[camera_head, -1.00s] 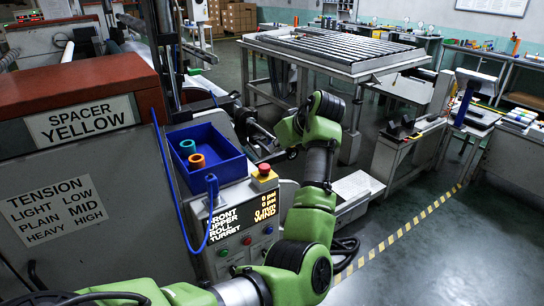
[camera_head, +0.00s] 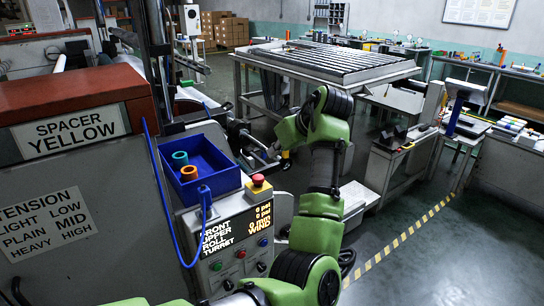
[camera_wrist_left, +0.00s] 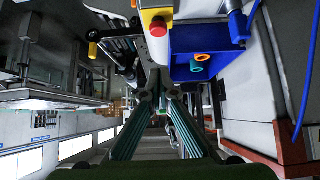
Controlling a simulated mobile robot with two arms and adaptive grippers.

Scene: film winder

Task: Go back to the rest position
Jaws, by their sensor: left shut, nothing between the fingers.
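My left arm (camera_head: 318,235) comes in from the bottom left, rises in front of the control panel and bends over at the top. Its left gripper (camera_head: 268,153) is small and partly hidden beyond the wrist, to the right of the blue bin. In the left wrist view the fingers of this gripper (camera_wrist_left: 163,84) come together with nothing between them. The gripper is shut and empty, apart from the bin. My right gripper is in neither view.
The blue bin (camera_head: 222,184) holds a teal ring (camera_head: 180,158) and an orange ring (camera_head: 189,173). A red button (camera_head: 258,181) tops the control panel (camera_head: 218,262) near my arm. A slatted table (camera_head: 245,60) stands behind. Floor to the right is open beside the striped line (camera_head: 412,232).

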